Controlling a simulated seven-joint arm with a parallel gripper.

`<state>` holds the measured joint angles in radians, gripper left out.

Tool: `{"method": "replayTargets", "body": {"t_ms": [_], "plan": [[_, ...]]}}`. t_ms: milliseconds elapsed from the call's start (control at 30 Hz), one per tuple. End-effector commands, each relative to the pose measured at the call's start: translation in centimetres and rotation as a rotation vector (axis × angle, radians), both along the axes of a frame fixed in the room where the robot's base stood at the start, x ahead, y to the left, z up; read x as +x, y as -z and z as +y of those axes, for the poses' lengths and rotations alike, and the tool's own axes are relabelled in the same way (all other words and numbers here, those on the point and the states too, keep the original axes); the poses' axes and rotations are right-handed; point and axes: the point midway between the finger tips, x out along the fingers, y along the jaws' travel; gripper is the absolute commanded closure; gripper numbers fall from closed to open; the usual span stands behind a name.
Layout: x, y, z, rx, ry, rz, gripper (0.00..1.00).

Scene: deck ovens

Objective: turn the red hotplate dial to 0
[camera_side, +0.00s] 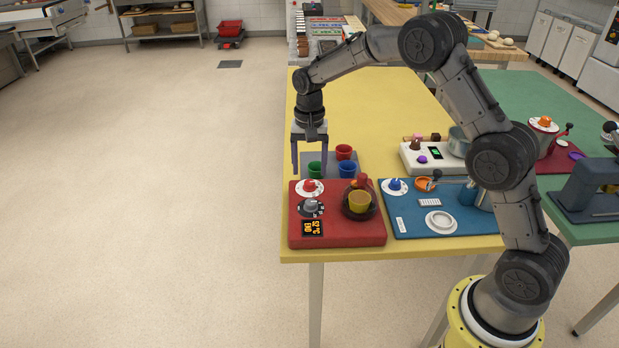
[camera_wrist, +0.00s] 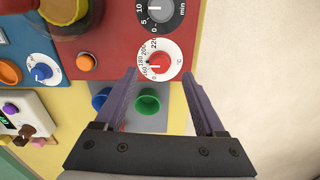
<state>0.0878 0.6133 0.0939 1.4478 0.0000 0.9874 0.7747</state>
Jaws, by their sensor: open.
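The red dial sits on a white scale disc (camera_side: 310,187) at the far left part of the red hotplate (camera_side: 350,232). In the wrist view the red dial (camera_wrist: 156,65) shows near the top middle, with printed numbers such as 160, 180 and 220 and a °C mark. Which number its pointer meets is too small to tell. My gripper (camera_side: 310,170) is open and empty, pointing down just above the dial. In the wrist view the purple fingers of my gripper (camera_wrist: 160,77) are apart, their tips by the lower edge of the disc on either side.
A grey minute dial (camera_side: 311,207) and an orange-lit display (camera_side: 313,228) are nearer on the hotplate. Green (camera_side: 315,170), blue (camera_side: 347,169) and red (camera_side: 344,152) cups stand behind. A blue unit (camera_side: 410,225) is to the right.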

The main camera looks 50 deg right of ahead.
Motion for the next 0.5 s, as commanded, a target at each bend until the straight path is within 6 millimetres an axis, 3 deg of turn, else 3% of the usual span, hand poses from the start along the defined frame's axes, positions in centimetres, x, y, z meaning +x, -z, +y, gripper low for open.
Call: {"method": "replayTargets", "body": {"t_ms": [200, 500], "plan": [[0.0, 3.1, 0.0, 0.0, 0.0, 0.001, 0.28], [0.0, 4.2, 0.0, 0.0, 0.0, -0.001, 0.28]]}}
